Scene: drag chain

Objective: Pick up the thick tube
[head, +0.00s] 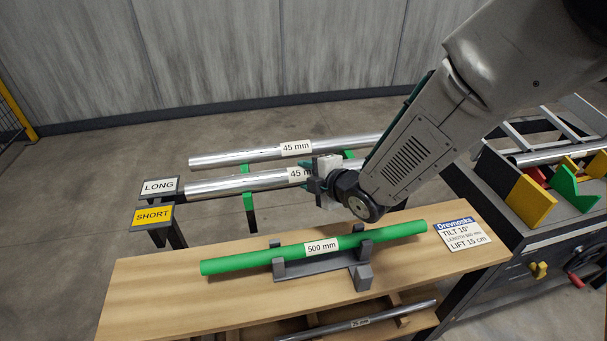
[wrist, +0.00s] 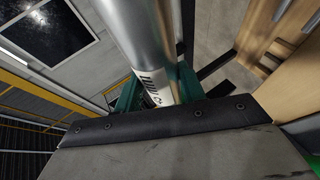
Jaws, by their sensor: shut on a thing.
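Two shiny silver tubes labelled 45 mm lie side by side behind the bench in the head view: a far one (head: 235,157) and a near one (head: 228,186). My gripper (head: 308,176) is shut on the near tube, beside its label, which it partly covers. The right part of this tube is hidden behind my arm. In the wrist view the silver tube (wrist: 140,35) runs between the green fingers (wrist: 155,98), with part of its label showing. I cannot tell whether the tube touches its green supports (head: 249,205).
A green tube (head: 225,264) labelled 500 mm lies in a grey cradle on the wooden bench (head: 150,300). LONG (head: 160,187) and SHORT (head: 153,216) signs stand at left. A thin 25 mm tube (head: 385,317) lies below. A machine with coloured wedges (head: 530,200) is at right.

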